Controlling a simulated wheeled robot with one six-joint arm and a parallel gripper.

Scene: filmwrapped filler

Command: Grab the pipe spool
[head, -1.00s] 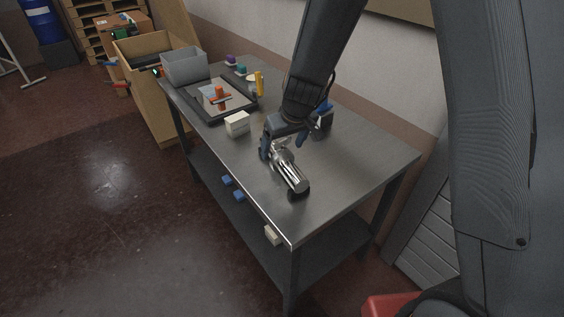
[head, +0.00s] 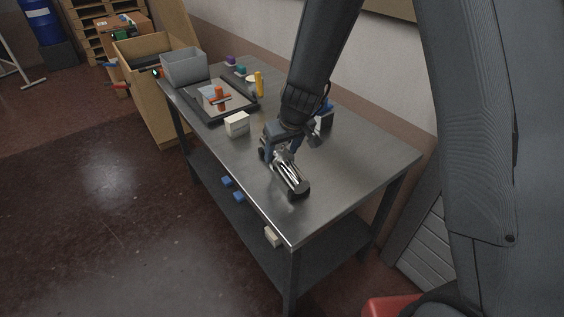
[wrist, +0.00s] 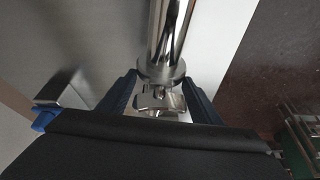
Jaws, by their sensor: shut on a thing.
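The pipe spool (head: 290,176) is a shiny metal cylinder with a dark round end, lying low over the table near its front edge. It also shows in the wrist view (wrist: 162,68), running away from my gripper. My gripper (head: 279,157) is at the spool's far end in the head view. In the wrist view my gripper's two blue fingers (wrist: 160,101) stand on either side of the spool's near fitting and are shut on it. I cannot tell whether the spool touches the table.
The metal table (head: 349,170) is clear to the right of my gripper. A white box (head: 237,125), a dark tray (head: 240,109) with small items, a yellow bottle (head: 259,83) and a grey bin (head: 186,67) stand to the left. A blue-topped item (head: 325,115) is behind my gripper.

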